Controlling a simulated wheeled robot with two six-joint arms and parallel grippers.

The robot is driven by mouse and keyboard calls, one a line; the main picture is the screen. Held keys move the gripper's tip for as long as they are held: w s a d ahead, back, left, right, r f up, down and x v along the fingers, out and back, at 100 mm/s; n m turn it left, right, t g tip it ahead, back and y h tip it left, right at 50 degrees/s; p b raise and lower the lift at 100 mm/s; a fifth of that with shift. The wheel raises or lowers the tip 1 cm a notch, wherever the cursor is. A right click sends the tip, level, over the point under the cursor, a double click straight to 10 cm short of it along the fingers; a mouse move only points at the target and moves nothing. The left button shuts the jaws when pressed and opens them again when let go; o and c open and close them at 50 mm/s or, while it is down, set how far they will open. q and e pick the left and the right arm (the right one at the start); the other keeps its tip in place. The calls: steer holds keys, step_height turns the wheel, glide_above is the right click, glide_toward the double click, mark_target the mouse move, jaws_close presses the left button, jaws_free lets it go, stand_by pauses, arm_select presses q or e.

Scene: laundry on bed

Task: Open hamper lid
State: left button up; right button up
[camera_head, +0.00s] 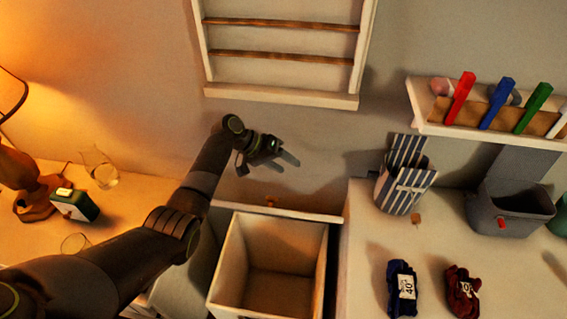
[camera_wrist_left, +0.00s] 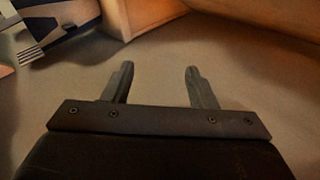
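The hamper (camera_head: 217,283) stands in the lower middle of the head view, a pale box with its inside visible and empty. Its lid (camera_head: 310,214) shows as a thin pale strip along the back, raised off the opening and seen nearly edge-on, with a small brown knob (camera_head: 271,202). My left gripper (camera_head: 289,163) is above and behind the lid, near the wall, apart from the lid. In the left wrist view its two fingers (camera_wrist_left: 160,74) are spread with nothing between them. My right gripper is in neither view.
A wall rack (camera_head: 282,98) hangs above my left gripper. A striped bag (camera_head: 403,187), a grey bin (camera_head: 510,212) and two dark bundles, blue (camera_head: 402,288) and red (camera_head: 462,292), are on the right surface. A lamp (camera_head: 30,185) and a green box (camera_head: 75,205) stand at left.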

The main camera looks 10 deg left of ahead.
arm_select(q)
steer(key=shift+a, duration=0.1)
steer(key=b+v, duration=0.2)
steer(key=v, duration=1.5)
